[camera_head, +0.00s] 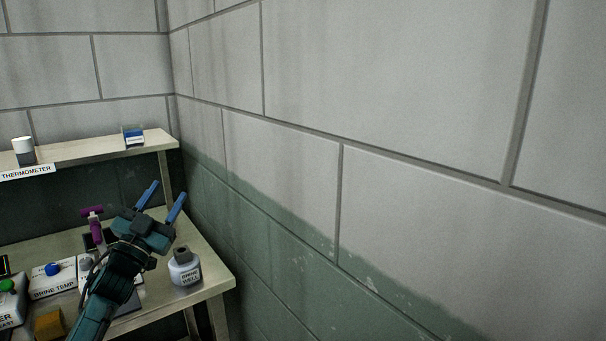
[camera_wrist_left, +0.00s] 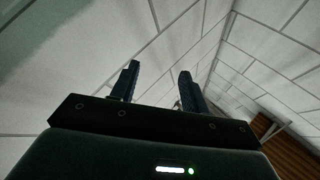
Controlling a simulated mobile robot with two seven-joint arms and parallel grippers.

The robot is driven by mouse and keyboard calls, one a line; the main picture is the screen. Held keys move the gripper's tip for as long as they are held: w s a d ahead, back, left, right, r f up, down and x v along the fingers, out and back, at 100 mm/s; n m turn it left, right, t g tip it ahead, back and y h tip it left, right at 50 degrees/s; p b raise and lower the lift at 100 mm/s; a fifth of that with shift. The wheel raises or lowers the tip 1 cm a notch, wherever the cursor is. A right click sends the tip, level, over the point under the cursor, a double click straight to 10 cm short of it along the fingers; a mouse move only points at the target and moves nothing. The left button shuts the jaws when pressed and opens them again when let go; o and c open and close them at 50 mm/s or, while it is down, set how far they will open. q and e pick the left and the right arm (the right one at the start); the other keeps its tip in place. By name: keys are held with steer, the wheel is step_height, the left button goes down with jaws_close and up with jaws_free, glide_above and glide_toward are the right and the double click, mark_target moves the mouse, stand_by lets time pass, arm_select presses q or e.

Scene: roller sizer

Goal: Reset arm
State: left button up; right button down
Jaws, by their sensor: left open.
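My left gripper (camera_head: 162,200) is above the right part of the workbench in the head view, with its two blue fingers spread apart and pointing up and to the right. Nothing is between them. My left arm rises from the lower left and hides part of the bench top. My right gripper is not in either view.
A bottle labelled BRINE WELL (camera_head: 185,270) stands near the right edge of the workbench (camera_head: 212,284). A purple-handled item (camera_head: 94,225), a BRINE TEMP box (camera_head: 55,279) and a yellow block (camera_head: 49,324) are left. The shelf (camera_head: 85,152) holds a white-topped container (camera_head: 24,150) and blue box (camera_head: 134,137). Walls close the right side.

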arm_select(q)
steer(key=w+a+f+n+g+y, duration=0.3)
steer(key=a+f+n+g+y, duration=0.35)
steer(key=f+y, duration=0.35)
steer(key=s+d+f+h, duration=0.2)
steer(key=s+d+f, duration=0.25)
steer(key=f, duration=0.55)
steer(key=s+d+f+m+g+h, duration=0.1)
steer(key=s+d+f+g, duration=0.1)
steer(key=s+d+f, duration=0.45)
steer(key=s+d+f+g+h, duration=0.1)
steer(key=s+d+f+g, duration=0.15)
steer(key=s+f, duration=0.6)
steer(key=s+d+f+h, duration=0.1)
steer(key=s+d, duration=0.2)
steer(key=s, duration=0.7)
steer(key=s+d+f+g+h, duration=0.1)
steer(key=s+d, duration=0.3)
steer(key=s, duration=0.5)
steer(key=shift+s+d+n, duration=0.15)
steer(key=shift+s+n, duration=0.2)
steer(key=shift+f, duration=0.1)
